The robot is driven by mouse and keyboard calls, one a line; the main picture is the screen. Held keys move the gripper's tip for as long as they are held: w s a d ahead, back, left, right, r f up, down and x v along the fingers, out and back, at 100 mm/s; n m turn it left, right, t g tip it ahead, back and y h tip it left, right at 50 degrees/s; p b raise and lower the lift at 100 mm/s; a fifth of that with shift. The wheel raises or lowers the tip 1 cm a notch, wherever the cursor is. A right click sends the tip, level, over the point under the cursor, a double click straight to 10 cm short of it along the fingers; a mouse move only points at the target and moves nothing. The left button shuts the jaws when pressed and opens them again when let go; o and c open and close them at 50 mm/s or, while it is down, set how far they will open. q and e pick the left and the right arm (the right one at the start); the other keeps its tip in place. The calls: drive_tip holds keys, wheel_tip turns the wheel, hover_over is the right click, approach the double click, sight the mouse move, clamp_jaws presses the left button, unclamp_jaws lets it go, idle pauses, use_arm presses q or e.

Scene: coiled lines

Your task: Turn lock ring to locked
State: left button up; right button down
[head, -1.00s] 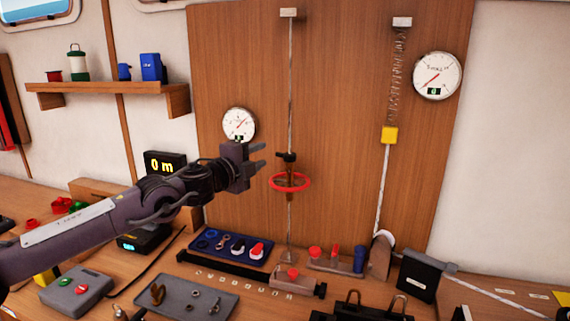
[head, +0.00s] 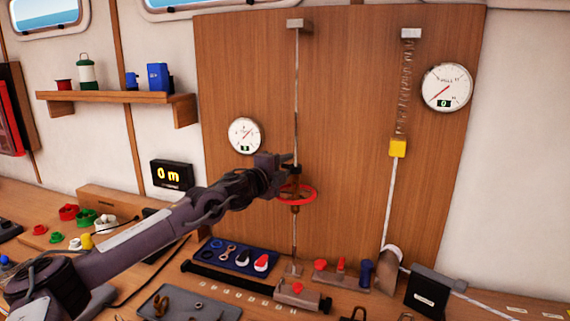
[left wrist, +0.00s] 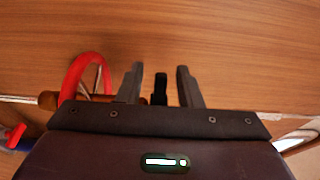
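A vertical line (head: 296,90) runs down the wooden board. A red ring (head: 308,194) sits around it on a brown fitting; the ring also shows at the left of the left wrist view (left wrist: 84,68). A small black piece is just above the red ring; it shows between my fingers in the left wrist view (left wrist: 160,88). I cannot tell which of these is the lock ring. My left gripper (head: 288,164) is open, with one finger on each side of the black piece and gaps visible. My right gripper is out of view.
A round gauge (head: 245,135) is on the board left of the line. Below stand a blue tray (head: 228,256) of small parts and a rail with red knobs (head: 320,265).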

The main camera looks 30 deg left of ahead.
use_arm(q)
drive_tip(key=shift+c, duration=0.2)
clamp_jaws()
